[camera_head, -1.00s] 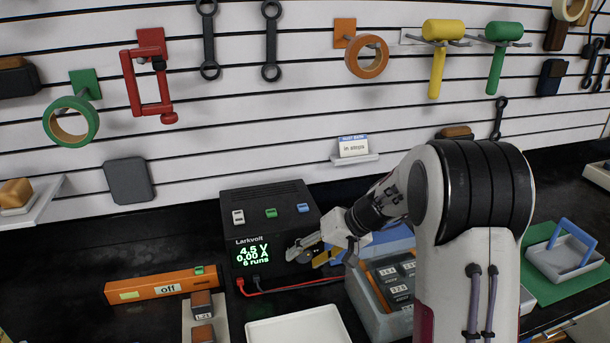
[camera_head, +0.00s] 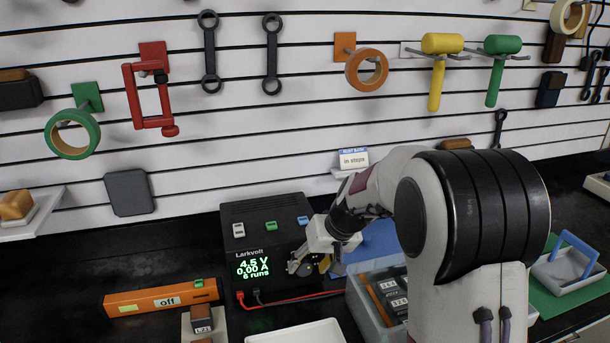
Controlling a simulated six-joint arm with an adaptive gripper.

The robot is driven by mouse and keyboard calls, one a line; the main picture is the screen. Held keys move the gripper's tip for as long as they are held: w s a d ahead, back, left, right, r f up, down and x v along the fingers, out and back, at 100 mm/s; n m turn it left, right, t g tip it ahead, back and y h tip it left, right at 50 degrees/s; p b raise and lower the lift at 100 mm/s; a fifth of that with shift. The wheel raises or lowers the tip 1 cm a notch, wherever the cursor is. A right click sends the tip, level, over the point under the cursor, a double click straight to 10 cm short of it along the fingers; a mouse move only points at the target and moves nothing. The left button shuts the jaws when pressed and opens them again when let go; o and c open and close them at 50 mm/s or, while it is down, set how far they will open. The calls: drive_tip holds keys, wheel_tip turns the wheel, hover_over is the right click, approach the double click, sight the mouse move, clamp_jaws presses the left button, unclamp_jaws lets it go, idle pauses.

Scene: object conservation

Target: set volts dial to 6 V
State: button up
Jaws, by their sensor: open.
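The black Larkvolt power supply (camera_head: 236,219) stands on the dark bench against the slatted wall. Its green display (camera_head: 253,268) reads 4.5 V, 0.00 A and 6 runs. My gripper (camera_head: 294,268) is at the right part of its front face, open. The volts dial is hidden behind or between the gripper fingers, so I cannot tell whether they touch it. White, green and blue switches sit on top of the supply.
Red and black leads run right from the supply's front. An orange bar marked "off" (camera_head: 140,302) lies to the left. A white tray (camera_head: 300,332) is in front, and a grey bin (camera_head: 366,311) with labelled dark blocks is to the right. A blue object lies behind my gripper.

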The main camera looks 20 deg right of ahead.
drive_tip(key=v, duration=0.5)
drive_tip(key=w+r+m+t, duration=0.1)
drive_tip(key=w+r+m, duration=0.1)
drive_tip(key=w+r, duration=0.1)
drive_tip(key=w+r+m+t+h, duration=0.1)
drive_tip(key=w+r+m+t, duration=0.1)
drive_tip(key=w+r, duration=0.2)
drive_tip(key=w+r+m+t, duration=0.1)
drive_tip(key=w+r+m, duration=0.2)
drive_tip(key=w, duration=0.1)
drive_tip(key=shift+r+t+h, duration=0.15)
drive_tip(key=shift+t+h, duration=0.15)
drive_tip(key=shift+h, duration=0.1)
drive_tip(key=shift+f, duration=0.8)
drive_tip(key=shift+r, duration=2.7)
